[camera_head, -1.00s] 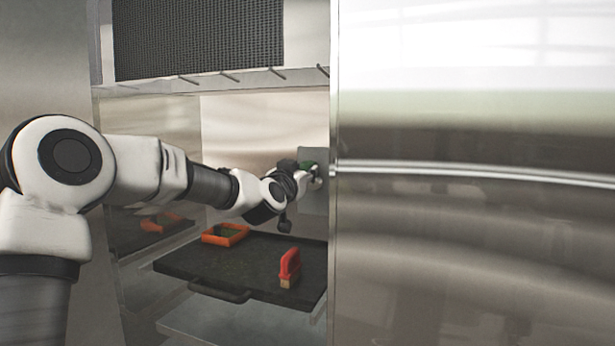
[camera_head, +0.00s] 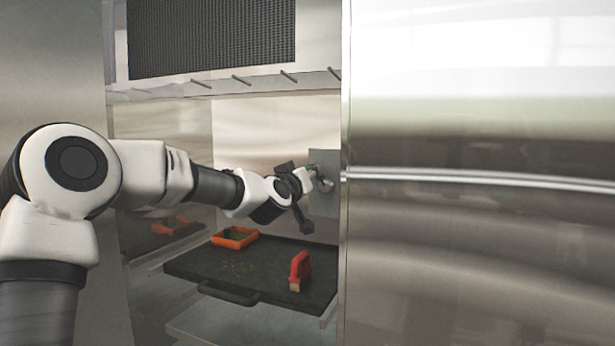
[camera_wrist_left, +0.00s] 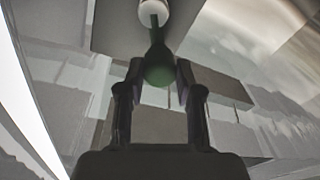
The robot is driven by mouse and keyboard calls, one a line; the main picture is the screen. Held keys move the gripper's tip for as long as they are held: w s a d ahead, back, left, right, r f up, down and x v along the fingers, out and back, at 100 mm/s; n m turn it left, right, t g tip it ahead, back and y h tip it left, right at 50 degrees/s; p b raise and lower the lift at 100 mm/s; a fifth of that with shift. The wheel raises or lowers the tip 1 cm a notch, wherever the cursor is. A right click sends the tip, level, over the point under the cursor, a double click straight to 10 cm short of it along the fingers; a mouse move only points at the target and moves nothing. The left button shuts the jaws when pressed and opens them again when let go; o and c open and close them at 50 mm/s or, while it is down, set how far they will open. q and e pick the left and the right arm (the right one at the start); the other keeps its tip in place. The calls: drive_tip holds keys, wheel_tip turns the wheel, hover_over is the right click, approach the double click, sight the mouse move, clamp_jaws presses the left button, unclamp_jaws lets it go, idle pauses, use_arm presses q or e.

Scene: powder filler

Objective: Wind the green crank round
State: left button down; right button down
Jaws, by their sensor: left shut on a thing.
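The green crank (camera_head: 313,168) is mounted on a grey plate (camera_head: 325,182) on the cabinet's right inner wall. In the left wrist view its green knob (camera_wrist_left: 159,68) sits between the two dark fingers, with an arm leading up to a pale round hub (camera_wrist_left: 154,13). My left gripper (camera_head: 312,176) reaches in from the left and is shut on the knob; it fills the lower middle of the left wrist view (camera_wrist_left: 158,85). In the head view the gripper hides part of the crank. My right gripper is not in view.
Below the arm, a dark tray (camera_head: 215,272) with a front handle holds an orange square frame (camera_head: 235,237) and a red-handled brush (camera_head: 299,271). A shelf with hooks (camera_head: 240,82) is above. A large shiny metal panel (camera_head: 480,250) bounds the right.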

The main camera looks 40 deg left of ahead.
use_arm(q)
drive_tip(key=c, duration=1)
unclamp_jaws()
drive_tip(key=shift+c, duration=0.2)
